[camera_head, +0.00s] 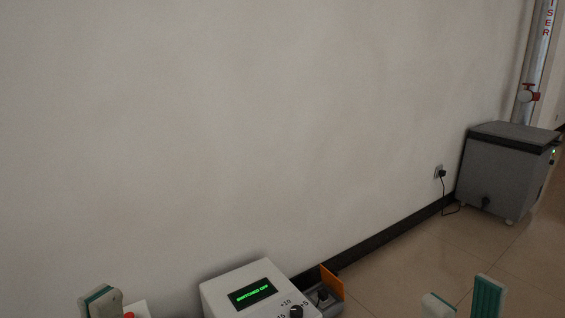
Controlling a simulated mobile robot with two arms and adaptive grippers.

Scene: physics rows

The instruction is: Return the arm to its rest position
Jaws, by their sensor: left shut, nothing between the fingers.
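My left gripper (101,301) shows at the bottom left edge, its pale fingertips with dark green pads close together and empty. My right gripper (464,299) shows at the bottom right, its two fingertips apart with nothing visible between them. Only the tips of both grippers are in view; the arms are below the picture. A white box with a display (250,285) stands between the grippers, apart from both. Its green text reads "SWITCHED OFF".
A black knob (296,312) is on the white box. An orange plate (332,283) stands right of it. A red part (128,315) shows beside my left gripper. A bare wall (240,130) lies behind. A grey wheeled cabinet (500,175) stands far right; the floor before it is clear.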

